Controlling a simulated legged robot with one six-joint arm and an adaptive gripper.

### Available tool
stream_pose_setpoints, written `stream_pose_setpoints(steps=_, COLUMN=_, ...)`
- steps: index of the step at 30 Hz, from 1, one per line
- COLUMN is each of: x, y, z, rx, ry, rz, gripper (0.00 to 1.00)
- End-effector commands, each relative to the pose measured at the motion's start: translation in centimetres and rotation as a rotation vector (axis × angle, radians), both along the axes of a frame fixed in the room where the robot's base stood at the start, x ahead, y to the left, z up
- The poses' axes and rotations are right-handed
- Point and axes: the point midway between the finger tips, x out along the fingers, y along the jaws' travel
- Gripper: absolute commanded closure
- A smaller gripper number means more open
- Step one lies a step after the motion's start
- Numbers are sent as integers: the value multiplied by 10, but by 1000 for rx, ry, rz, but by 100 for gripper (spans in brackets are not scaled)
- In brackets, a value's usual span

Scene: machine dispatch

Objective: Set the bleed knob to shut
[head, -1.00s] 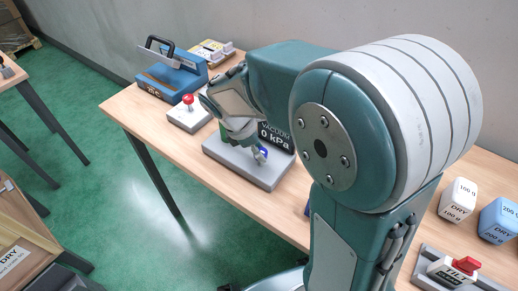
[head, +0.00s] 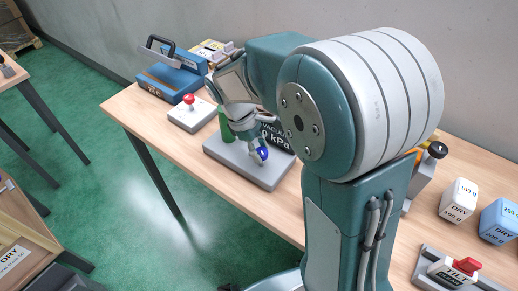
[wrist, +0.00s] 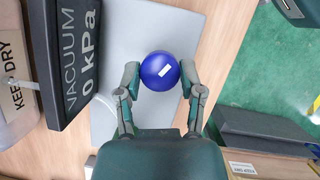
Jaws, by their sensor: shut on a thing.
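The blue round knob (wrist: 160,71) has a white mark on its top and stands on the grey base plate (wrist: 125,30) of the vacuum unit. In the wrist view my gripper (wrist: 160,80) has one finger on each side of the knob, shut on it. In the head view the knob (head: 262,154) shows just below my gripper (head: 258,150) at the plate's front part. A dark display (wrist: 78,60) beside the knob reads "VACUUM 0 kPa". The knob's lettered positions, if any, are not visible.
A red button on a grey box (head: 188,112) and a blue machine with a black handle (head: 172,75) stand to the left.

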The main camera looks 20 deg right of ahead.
Motion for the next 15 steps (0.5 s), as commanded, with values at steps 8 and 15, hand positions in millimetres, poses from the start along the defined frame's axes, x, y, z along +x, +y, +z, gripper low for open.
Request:
stream_pose_setpoints(steps=8, x=0, y=-1, z=-2, rx=1, ry=3, rz=-264, gripper=98)
stream_pose_setpoints(steps=15, x=0, y=-1, z=-2, rx=-1, ry=5, rz=-493, gripper=98)
